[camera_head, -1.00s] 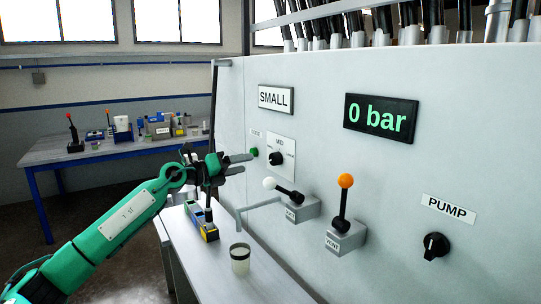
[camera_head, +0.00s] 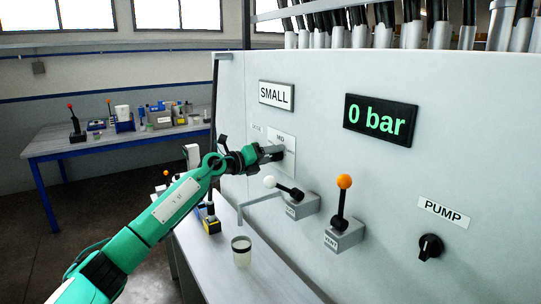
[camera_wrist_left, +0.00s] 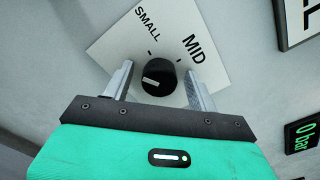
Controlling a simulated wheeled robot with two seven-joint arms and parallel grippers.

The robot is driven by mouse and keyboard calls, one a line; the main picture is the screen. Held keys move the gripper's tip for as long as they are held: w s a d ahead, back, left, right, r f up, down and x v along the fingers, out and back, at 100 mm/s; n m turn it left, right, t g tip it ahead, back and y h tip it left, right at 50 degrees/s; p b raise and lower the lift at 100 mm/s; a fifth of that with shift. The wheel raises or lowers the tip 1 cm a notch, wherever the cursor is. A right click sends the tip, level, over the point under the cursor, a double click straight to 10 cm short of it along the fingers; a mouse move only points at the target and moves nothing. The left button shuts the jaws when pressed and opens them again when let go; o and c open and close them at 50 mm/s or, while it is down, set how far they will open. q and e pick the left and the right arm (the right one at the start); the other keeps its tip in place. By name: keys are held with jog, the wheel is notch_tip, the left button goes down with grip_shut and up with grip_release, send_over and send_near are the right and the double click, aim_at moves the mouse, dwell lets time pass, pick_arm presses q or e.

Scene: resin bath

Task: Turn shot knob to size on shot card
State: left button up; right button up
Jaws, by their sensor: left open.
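The shot card (camera_head: 276,95) on the panel reads SMALL. The shot knob (camera_wrist_left: 158,77) is a round black knob on a white plate (camera_wrist_left: 150,33) with the words SMALL and MID showing; the rest of its scale is hidden. A pale line on the knob lies toward its left side in the wrist view. My left gripper (camera_head: 272,153) is at the knob plate and mostly hides the knob in the head view. In the wrist view the left gripper (camera_wrist_left: 157,72) is open, with one finger on each side of the knob and gaps showing. My right gripper is out of view.
Below and right are a white-ball lever (camera_head: 270,182) and an orange-ball lever (camera_head: 344,182). The display (camera_head: 380,119) reads 0 bar. The PUMP knob (camera_head: 430,247) is lower right. A cup (camera_head: 241,251) stands on the bench (camera_head: 262,285) below.

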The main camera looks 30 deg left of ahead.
pick_arm(q)
jog(key=c, duration=1)
jog(key=m+b, duration=0.3)
jog(key=shift+f, duration=0.15)
jog(key=m+b, duration=0.3)
jog(key=shift+d+m, duration=0.1)
jog(key=shift+m, duration=0.2)
jog(key=shift+m+b, duration=0.35)
jog(key=shift+m, duration=0.25)
jog(key=shift+r, duration=0.2)
jog(key=o, duration=1)
jog(key=shift+s, duration=0.1)
